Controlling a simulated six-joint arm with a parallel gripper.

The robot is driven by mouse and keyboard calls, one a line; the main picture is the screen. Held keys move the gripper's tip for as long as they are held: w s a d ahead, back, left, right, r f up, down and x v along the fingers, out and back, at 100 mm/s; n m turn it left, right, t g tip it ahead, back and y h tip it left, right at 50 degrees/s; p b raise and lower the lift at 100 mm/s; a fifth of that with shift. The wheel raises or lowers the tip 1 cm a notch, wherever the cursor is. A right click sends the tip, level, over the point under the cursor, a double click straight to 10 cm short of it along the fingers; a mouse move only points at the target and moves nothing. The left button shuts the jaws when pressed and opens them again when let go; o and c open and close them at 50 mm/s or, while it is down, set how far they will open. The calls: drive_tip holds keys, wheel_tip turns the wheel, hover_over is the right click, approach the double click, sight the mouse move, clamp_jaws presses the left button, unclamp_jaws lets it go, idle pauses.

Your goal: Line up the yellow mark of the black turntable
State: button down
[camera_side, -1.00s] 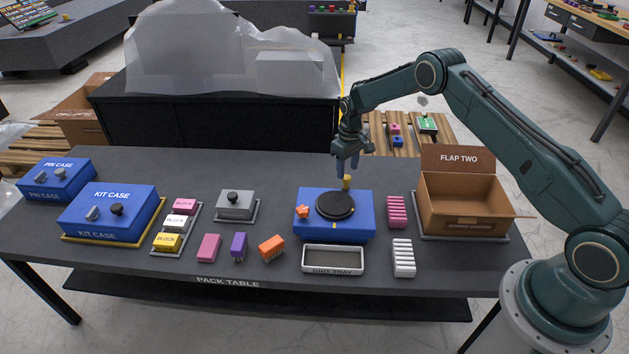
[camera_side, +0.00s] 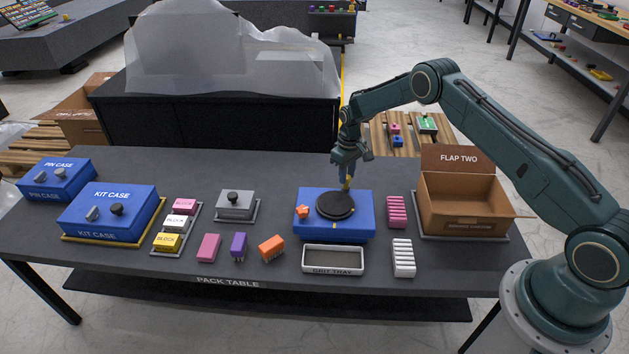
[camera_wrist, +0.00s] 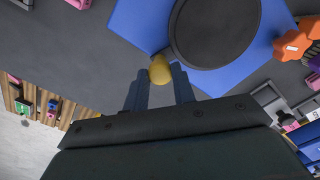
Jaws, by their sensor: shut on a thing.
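The black turntable (camera_side: 334,206) is a round disc on top of a blue box (camera_side: 362,223). It also shows in the wrist view (camera_wrist: 215,28), partly cut off at the top. A yellow upright peg (camera_side: 347,184) stands at the disc's far edge, and its round top (camera_wrist: 160,69) shows in the wrist view. My gripper (camera_side: 346,178) points down over the far edge of the box. Its two fingers (camera_wrist: 160,76) are shut on the peg, one on each side.
An orange star-shaped knob (camera_side: 303,212) sits on the box's left side. A grit tray (camera_side: 333,270) lies in front, with pink (camera_side: 396,212) and white (camera_side: 403,257) ribbed pieces to the right. An open carton (camera_side: 463,214) stands further right. Table behind the box is clear.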

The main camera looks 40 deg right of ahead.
drive_tip(key=shift+s+d, duration=0.1)
drive_tip(key=shift+s, duration=0.1)
drive_tip(key=s+m, duration=0.2)
drive_tip(key=m, duration=0.1)
drive_tip(key=shift+d, duration=0.2)
drive_tip(key=s+m, duration=0.1)
drive_tip(key=m, duration=0.1)
drive_tip(key=s+m, duration=0.1)
drive_tip(key=m, duration=0.1)
drive_tip(key=shift+s+a, duration=0.1)
drive_tip(key=shift+s, duration=0.2)
drive_tip(key=s+m, duration=0.1)
drive_tip(key=s+a+m, duration=0.1)
drive_tip(key=m, duration=0.1)
drive_tip(key=shift+s, duration=0.15)
drive_tip(key=shift+s+a+m, duration=0.3)
drive_tip(key=shift+s+m, duration=0.1)
drive_tip(key=shift+m, duration=0.4)
drive_tip(key=shift+s+a+m, duration=0.25)
drive_tip(key=shift+s+m, duration=0.1)
drive_tip(key=shift+m, duration=0.45)
drive_tip(key=c, duration=1.1)
unclamp_jaws()
drive_tip(key=shift+c, duration=0.2)
drive_tip(key=shift+r, duration=0.2)
